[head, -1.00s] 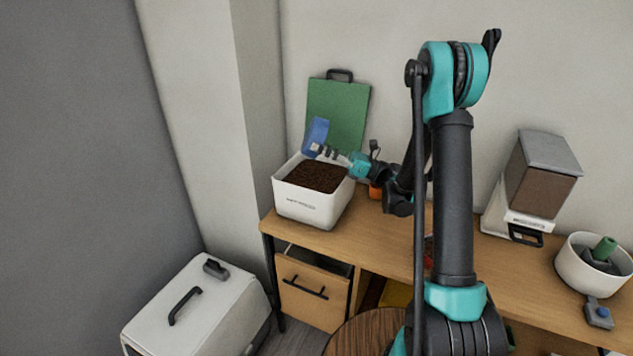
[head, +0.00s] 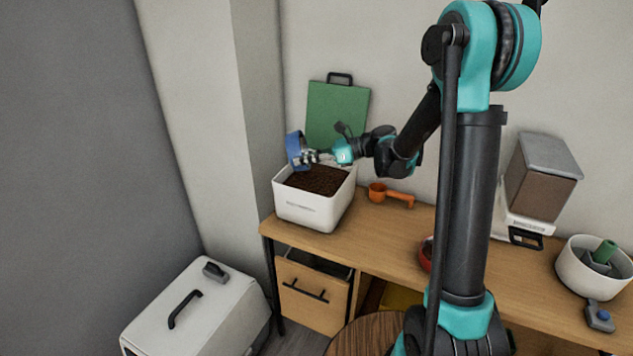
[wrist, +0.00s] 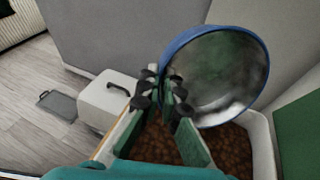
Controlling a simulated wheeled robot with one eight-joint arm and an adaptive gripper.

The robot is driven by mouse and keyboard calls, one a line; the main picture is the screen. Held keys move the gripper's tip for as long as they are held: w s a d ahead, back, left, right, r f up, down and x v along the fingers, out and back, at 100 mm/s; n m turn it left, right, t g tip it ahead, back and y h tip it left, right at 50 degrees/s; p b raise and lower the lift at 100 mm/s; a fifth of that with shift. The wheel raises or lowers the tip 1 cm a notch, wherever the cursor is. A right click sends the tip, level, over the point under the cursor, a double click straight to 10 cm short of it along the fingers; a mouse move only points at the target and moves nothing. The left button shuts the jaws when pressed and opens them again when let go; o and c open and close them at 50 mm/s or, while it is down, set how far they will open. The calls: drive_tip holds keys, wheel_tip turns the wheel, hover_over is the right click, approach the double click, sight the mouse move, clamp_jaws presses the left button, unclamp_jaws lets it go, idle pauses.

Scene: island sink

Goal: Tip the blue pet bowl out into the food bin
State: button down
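The blue pet bowl (head: 293,146) is tilted steeply on its side above the left part of the food bin (head: 303,211). The bin is a white open box full of brown kibble. In the wrist view the bowl (wrist: 222,80) shows a bare grey inside and a blue rim, with no food seen in it. My gripper (head: 309,156) reaches in from the right and is shut on the bowl's rim. The fingertips (wrist: 164,88) in the wrist view pinch the rim's near edge. Brown kibble (wrist: 180,147) lies below the bowl there.
A green board (head: 337,113) leans on the wall behind the bin. An orange scoop (head: 391,195) lies right of it. A dispenser (head: 538,180) and a white bowl (head: 590,274) stand farther right. A white lidded box (head: 200,315) stands at lower left.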

sight(292, 164)
drive_tip(key=a+h, duration=0.1)
drive_tip(key=h, duration=0.1)
drive_tip(key=a+f+h, duration=0.1)
drive_tip(key=h, duration=0.1)
drive_tip(key=a+h+b, duration=0.1)
drive_tip(key=shift+s+a+f+n+h, duration=0.2)
drive_tip(key=shift+f+n+h, duration=0.1)
drive_tip(key=shift+h, duration=0.1)
drive_tip(key=a+h, duration=0.2)
drive_tip(key=a+h+b, duration=0.1)
drive_tip(key=a+h, duration=0.1)
drive_tip(key=a+r+h+b, duration=0.1)
drive_tip(key=a+h, duration=0.1)
drive_tip(key=shift+s+a+t+h, duration=0.25)
drive_tip(key=shift+a+t+h, duration=0.1)
drive_tip(key=shift+t+h, duration=0.05)
drive_tip(key=shift+a+f+n+h+b, duration=0.3)
drive_tip(key=shift+a+f+h, duration=0.45)
drive_tip(key=shift+h, duration=0.35)
drive_tip(key=shift+s+r, duration=0.1)
